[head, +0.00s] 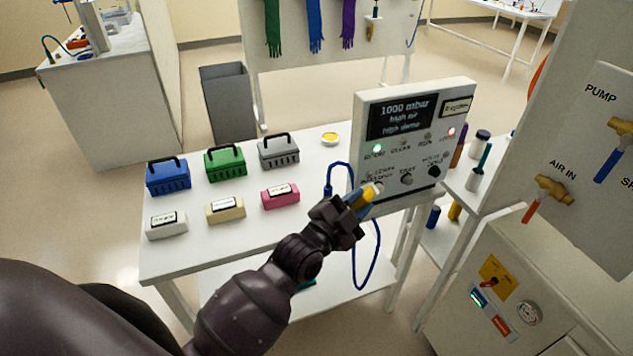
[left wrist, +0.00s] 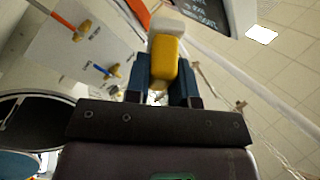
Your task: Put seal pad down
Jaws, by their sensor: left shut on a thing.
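The seal pad (head: 369,193), a yellow grip with a white end, is held in my left gripper (head: 358,202) in the head view. The gripper is in front of the lower left of the grey control box, above the white table (head: 250,232). In the left wrist view the seal pad (left wrist: 165,62) sits between the two dark blue fingers of the left gripper (left wrist: 162,82), its white end pointing away from the palm. I cannot tell whether the white end touches the box. My right gripper is in neither view.
On the table stand a blue basket (head: 168,177), a green basket (head: 225,162), a grey basket (head: 279,152), several labelled blocks including a pink one (head: 280,196), and a small yellow-topped dish (head: 330,139). The control box (head: 413,139) and blue hose (head: 328,185) are close to my left gripper.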

